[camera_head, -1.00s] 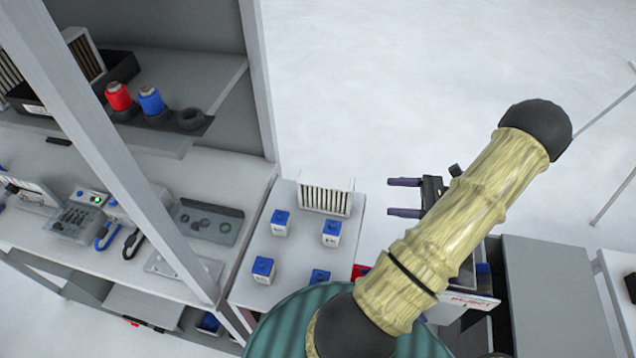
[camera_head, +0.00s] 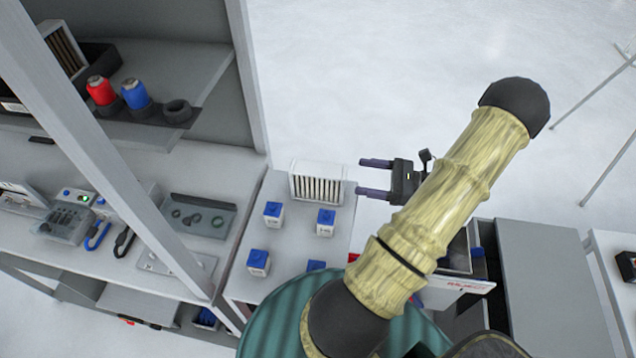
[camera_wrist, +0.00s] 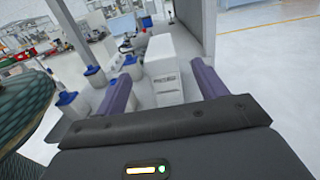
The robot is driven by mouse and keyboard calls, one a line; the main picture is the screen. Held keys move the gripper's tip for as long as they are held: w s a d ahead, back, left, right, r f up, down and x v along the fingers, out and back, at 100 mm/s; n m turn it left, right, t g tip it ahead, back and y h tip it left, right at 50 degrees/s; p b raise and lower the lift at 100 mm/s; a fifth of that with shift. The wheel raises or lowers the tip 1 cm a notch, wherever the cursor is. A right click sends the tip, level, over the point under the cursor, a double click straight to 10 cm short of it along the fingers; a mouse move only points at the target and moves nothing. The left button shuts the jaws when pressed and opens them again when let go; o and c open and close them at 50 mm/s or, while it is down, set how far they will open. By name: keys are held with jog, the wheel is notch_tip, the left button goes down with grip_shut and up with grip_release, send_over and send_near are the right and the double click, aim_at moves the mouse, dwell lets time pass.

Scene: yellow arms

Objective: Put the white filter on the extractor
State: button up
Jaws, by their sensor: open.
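The white filter (camera_head: 303,170), a white box with a brown slatted front, stands upright at the back edge of a small white table. My gripper (camera_head: 359,176) is open and empty, its two purple fingers pointing left at the filter's right end. In the head view the fingertips almost meet the filter; I cannot tell whether they touch. In the wrist view a white box, likely the filter (camera_wrist: 163,52), stands ahead between the two fingertips (camera_wrist: 165,66). I cannot pick out the extractor for certain in either view.
Several white jars with blue lids (camera_head: 272,220) share the small table (camera_head: 242,268). At left are a workbench with tools and a shelf with red (camera_head: 101,92) and blue (camera_head: 135,95) bottles. A grey post (camera_head: 110,160) stands there. A grey cabinet (camera_head: 545,270) is at right.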

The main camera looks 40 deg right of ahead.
aim_at(328, 170)
jog(key=x, duration=0.4)
jog(key=shift+w+a+b, duration=0.25)
jog(key=shift+b, duration=0.1)
jog(key=shift+w+a, duration=0.3)
jog(key=shift+w, duration=0.1)
jog(key=b+x, duration=0.1)
jog(key=x, duration=0.3)
jog(key=shift+w+a, duration=0.2)
jog(key=shift+r, duration=0.1)
jog(key=shift+c, duration=0.2)
grip_shut()
